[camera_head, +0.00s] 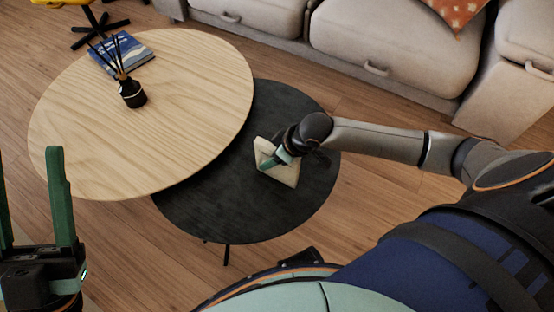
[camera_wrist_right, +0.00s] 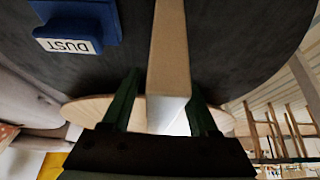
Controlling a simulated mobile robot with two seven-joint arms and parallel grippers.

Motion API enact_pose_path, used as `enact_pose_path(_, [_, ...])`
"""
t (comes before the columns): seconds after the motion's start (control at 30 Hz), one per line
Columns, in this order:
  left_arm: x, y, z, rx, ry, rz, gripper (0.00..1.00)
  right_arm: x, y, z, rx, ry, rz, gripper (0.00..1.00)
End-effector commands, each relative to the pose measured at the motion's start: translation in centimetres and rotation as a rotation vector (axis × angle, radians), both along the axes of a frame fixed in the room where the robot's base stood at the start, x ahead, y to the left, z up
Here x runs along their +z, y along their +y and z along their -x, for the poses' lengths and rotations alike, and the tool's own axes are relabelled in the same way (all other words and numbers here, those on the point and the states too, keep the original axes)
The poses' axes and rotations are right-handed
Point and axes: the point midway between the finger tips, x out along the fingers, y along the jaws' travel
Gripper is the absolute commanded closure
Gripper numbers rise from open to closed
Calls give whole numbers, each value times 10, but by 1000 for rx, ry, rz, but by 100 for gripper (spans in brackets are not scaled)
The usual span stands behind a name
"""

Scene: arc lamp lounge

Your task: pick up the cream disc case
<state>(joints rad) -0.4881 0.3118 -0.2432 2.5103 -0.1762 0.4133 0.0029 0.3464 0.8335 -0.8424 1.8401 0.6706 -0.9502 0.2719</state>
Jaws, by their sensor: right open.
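The cream disc case (camera_head: 287,175) stands on its edge on the round black table, partly covered by my right gripper (camera_head: 274,160). In the right wrist view, the case (camera_wrist_right: 169,45) is a narrow upright slab running between the two green fingers of the right gripper (camera_wrist_right: 162,85). The fingers are open, one on each side, with a visible gap to the case on both sides. My left gripper (camera_head: 32,170) is at the left edge of the head view, with its green fingers wide apart and nothing between them.
The black table (camera_head: 215,215) is lower than the wooden table (camera_head: 190,90), whose edge overlaps it. A reed diffuser (camera_head: 131,93) and a blue book (camera_head: 125,55) are on the wood. A blue object labelled DUST (camera_wrist_right: 80,25) is near the case. A sofa (camera_head: 370,45) stands behind.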

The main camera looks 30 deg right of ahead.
Motion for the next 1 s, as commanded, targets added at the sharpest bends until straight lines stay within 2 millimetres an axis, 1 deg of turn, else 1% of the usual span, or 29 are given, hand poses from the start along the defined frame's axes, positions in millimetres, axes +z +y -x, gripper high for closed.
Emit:
enact_pose_path(0.17, [0,0,0,1,0,2,45,0,0,0,0,0,0,40])
enact_pose_path(0.27, [0,1,0,3,0,3,45,0,0,0,0,0,0,50])
enact_pose_path(0.7, [1,1,-1,6,1,8,45,0,0,0,0,0,0,100])
enact_pose_path(1.0, [0,1,-1,5,1,7,45,0,0,0,0,0,1,100])
